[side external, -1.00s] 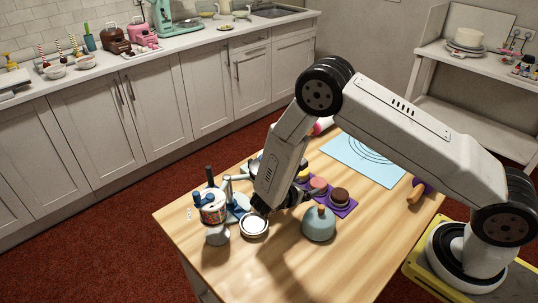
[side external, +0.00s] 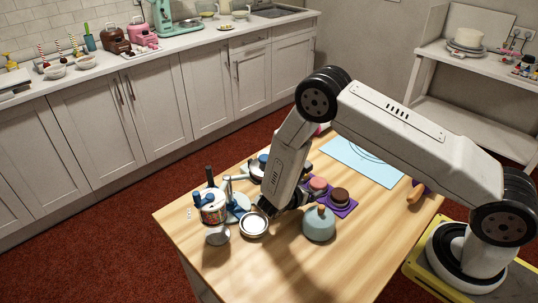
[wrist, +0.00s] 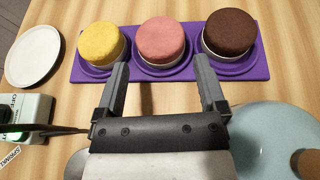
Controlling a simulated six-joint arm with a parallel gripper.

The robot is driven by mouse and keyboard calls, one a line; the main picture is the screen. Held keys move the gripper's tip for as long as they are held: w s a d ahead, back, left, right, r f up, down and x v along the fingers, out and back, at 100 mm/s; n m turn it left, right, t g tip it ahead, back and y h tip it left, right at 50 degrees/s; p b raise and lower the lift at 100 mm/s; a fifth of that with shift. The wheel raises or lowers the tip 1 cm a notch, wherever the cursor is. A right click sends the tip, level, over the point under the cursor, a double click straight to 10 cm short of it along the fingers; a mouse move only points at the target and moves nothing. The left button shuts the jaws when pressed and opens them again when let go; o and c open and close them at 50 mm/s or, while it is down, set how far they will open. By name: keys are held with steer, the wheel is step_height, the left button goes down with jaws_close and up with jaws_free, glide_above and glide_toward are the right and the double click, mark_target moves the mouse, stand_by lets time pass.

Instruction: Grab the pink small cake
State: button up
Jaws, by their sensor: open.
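The pink small cake (wrist: 161,40) sits in the middle of a purple tray (wrist: 262,62), between a yellow cake (wrist: 101,42) on the left and a chocolate cake (wrist: 229,33) on the right. In the side external view the pink cake (side external: 318,184) shows beside the chocolate cake (side external: 340,195); the yellow one is mostly hidden by my arm. My gripper (wrist: 161,80) is open and empty. In the wrist view its fingertips lie on the near side of the tray, one to each side of the pink cake, apart from it. In the side external view my gripper (side external: 271,206) is partly hidden.
A pale blue rounded vessel (side external: 319,225) with a wooden-looking top stands close to the right of my gripper. A white dish (side external: 254,224) and a device with a sprinkle-filled container (side external: 213,208) stand to the left. A blue mat (side external: 364,162) lies at the back.

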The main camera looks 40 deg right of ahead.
mark_target(316, 184)
steer(key=shift+x, duration=2.6)
steer(key=c, duration=0.9)
steer(key=shift+r, duration=0.2)
